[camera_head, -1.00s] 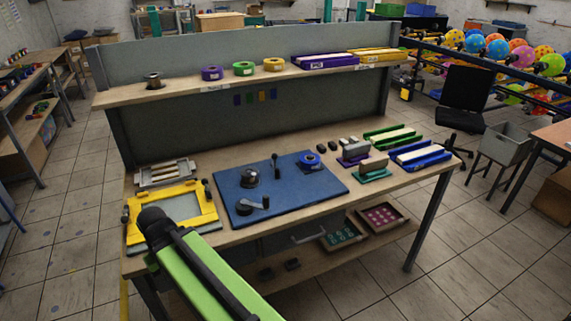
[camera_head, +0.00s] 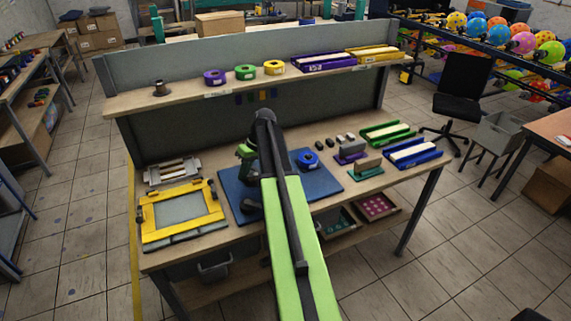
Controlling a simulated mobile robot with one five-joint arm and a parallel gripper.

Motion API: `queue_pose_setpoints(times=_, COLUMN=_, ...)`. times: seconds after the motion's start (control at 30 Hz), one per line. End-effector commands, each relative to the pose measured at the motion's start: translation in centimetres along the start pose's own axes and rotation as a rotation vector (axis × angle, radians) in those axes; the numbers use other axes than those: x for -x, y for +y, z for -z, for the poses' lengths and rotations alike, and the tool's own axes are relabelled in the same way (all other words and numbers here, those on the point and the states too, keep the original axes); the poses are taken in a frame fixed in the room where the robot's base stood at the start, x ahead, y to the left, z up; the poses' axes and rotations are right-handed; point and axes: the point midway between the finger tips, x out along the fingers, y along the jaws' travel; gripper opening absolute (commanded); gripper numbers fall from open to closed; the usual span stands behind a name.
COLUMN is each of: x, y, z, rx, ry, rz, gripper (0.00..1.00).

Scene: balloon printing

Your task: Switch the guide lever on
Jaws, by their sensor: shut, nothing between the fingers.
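The blue board (camera_head: 320,183) lies on the bench, largely behind my arm. A dark crank-like lever (camera_head: 250,208) shows at its front left, partly covered by my arm. The upright black lever and most of the round black fitting seen earlier on the board are hidden now. I cannot tell which lever is the guide lever or how it is set. My gripper (camera_head: 246,171) points down over the left part of the board, shut and empty. It is small and dark here, and whether it touches anything is unclear.
A yellow frame (camera_head: 150,222) lies left of the board. A blue tape roll (camera_head: 307,158) sits on the board's right. Green (camera_head: 385,132) and blue (camera_head: 415,155) trays are at the right. A shelf (camera_head: 215,93) with tape rolls runs along the back.

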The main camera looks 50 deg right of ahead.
Motion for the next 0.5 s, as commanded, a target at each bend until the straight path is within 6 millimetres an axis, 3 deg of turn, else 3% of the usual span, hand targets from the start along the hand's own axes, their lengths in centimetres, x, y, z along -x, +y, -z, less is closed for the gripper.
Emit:
queue_pose_setpoints(times=0.03, x=2.7, y=6.1, z=0.3, rx=-0.014, ry=0.047, rz=0.027, gripper=0.00)
queue_pose_setpoints(times=0.1, x=6.2, y=12.5, z=-0.9, rx=-0.006, ry=0.113, rz=0.062, gripper=0.00)
queue_pose_setpoints(times=0.2, x=10.1, y=19.2, z=-3.2, rx=0.011, ry=0.193, rz=0.090, gripper=0.00)
queue_pose_setpoints(times=0.33, x=12.9, y=23.5, z=-5.4, rx=0.028, ry=0.255, rz=0.101, gripper=0.00)
queue_pose_setpoints(times=0.5, x=13.6, y=24.5, z=-6.1, rx=0.035, ry=0.273, rz=0.104, gripper=0.00)
